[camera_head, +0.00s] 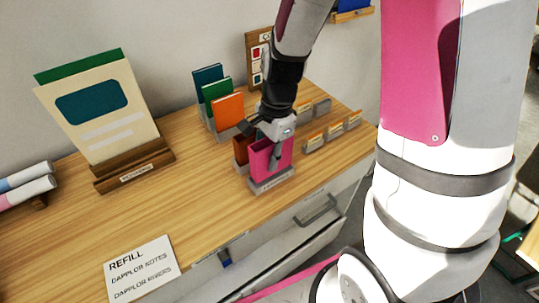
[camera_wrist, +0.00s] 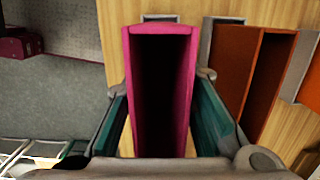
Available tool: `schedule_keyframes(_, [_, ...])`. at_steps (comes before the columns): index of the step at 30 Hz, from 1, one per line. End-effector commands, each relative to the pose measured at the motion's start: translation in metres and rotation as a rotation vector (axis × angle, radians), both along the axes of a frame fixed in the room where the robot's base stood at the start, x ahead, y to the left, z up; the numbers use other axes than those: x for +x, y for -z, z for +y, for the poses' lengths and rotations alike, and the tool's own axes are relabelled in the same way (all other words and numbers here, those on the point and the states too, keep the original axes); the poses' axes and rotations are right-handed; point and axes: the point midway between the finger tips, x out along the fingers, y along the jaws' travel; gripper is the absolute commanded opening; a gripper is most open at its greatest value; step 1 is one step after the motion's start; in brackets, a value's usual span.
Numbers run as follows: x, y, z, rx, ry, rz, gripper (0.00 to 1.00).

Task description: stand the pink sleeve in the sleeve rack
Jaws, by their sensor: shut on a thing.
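The pink sleeve (camera_head: 262,170) is upright and hollow, with its open top facing the camera in the wrist view (camera_wrist: 129,75). My gripper (camera_head: 272,158) is shut on it from above, with one teal-padded finger on each side in the wrist view (camera_wrist: 163,112). The grey sleeve rack (camera_head: 273,184), with a label on its front, is directly under the sleeve. The sleeve's lower edge meets the rack's front slot; I cannot tell whether it is fully seated. A brown-red sleeve (camera_head: 240,148) stands just behind it, and also shows in the wrist view (camera_wrist: 233,65).
Orange (camera_head: 228,109), green and teal upright items stand behind. Small card holders (camera_head: 325,138) stand to the right. A wooden stand with a large card (camera_head: 100,108) and a refill sheet (camera_head: 142,267) are on the left. The table's front edge and drawers are near the rack.

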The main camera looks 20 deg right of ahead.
Motion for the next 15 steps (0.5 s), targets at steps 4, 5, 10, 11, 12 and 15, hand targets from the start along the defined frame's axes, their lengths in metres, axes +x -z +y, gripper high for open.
schedule_keyframes(4, [0.0002,0.0001,0.0000,0.000,0.000,0.000,0.00])
schedule_keyframes(5, [0.0002,0.0001,0.0000,0.000,0.000,0.000,0.00])
schedule_keyframes(10, [0.0003,0.0014,-0.0001,0.000,0.000,0.000,0.00])
schedule_keyframes(11, [0.0003,0.0021,-0.0001,0.000,0.000,0.000,0.00])
schedule_keyframes(12, [0.0004,0.0033,-0.0001,0.000,0.000,0.000,0.00])
schedule_keyframes(15, [0.0007,0.0068,-0.0002,0.000,0.000,0.000,0.00])
